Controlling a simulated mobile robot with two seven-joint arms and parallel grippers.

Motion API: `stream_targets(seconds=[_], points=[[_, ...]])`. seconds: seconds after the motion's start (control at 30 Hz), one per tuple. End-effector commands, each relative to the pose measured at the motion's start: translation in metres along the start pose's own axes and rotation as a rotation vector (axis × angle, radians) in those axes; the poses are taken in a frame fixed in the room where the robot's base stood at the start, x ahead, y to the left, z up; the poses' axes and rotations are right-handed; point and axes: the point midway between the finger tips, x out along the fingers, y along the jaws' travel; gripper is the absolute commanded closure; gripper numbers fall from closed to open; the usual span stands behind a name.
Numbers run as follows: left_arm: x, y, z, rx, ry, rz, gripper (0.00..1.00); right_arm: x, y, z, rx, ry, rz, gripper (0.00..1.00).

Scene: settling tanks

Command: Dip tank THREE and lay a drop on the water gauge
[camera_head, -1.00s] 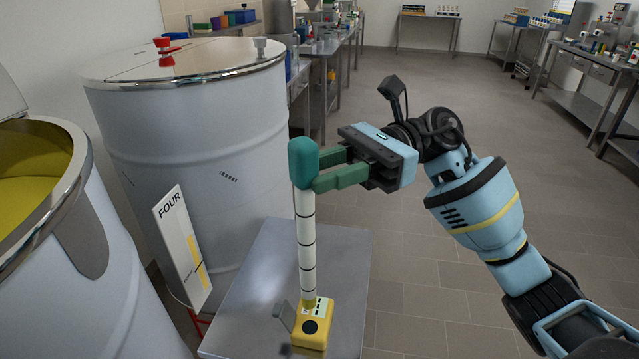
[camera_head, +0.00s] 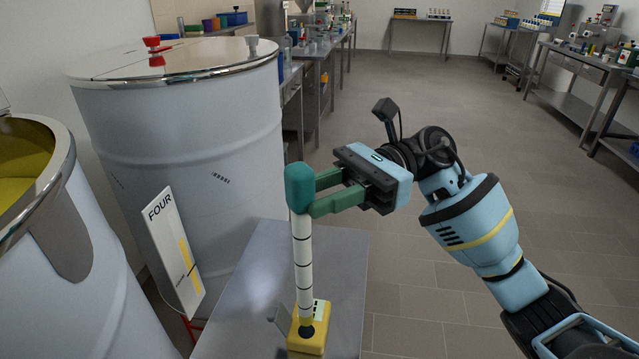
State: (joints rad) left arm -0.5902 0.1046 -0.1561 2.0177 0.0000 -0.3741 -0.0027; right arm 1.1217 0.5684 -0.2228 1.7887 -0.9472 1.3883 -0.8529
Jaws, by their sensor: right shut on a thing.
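My right gripper (camera_head: 318,192) is shut on the green cap of a white dip stick (camera_head: 303,252) with dark ring marks. The stick hangs nearly upright, and its lower end is at the yellow water gauge (camera_head: 308,334) on a grey metal table. I cannot tell whether the tip touches the gauge. An open tank (camera_head: 95,250) with yellow liquid (camera_head: 22,160) stands at the left edge; no number shows on it. A lidded white tank (camera_head: 190,140) stands behind, with a sign reading FOUR (camera_head: 172,255) in front of it. My left gripper is not in view.
The grey table (camera_head: 260,275) has bare room around the gauge, with a small grey piece (camera_head: 279,317) beside it. Benches with bottles (camera_head: 320,50) line the back, and more benches (camera_head: 590,70) stand at the right. The floor (camera_head: 420,270) right of the table is clear.

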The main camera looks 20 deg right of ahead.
Motion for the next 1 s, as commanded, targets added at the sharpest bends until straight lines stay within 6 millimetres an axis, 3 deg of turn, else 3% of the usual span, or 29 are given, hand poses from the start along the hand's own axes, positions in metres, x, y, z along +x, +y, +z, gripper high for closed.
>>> stream_targets(seconds=[0.3,1.0], points=[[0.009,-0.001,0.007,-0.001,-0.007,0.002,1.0,0.0,0.0,-0.022,0.002,-0.001,0.0,0.93],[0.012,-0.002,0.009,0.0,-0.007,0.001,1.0,0.001,0.0,-0.025,-0.001,0.0,0.0,0.93]])
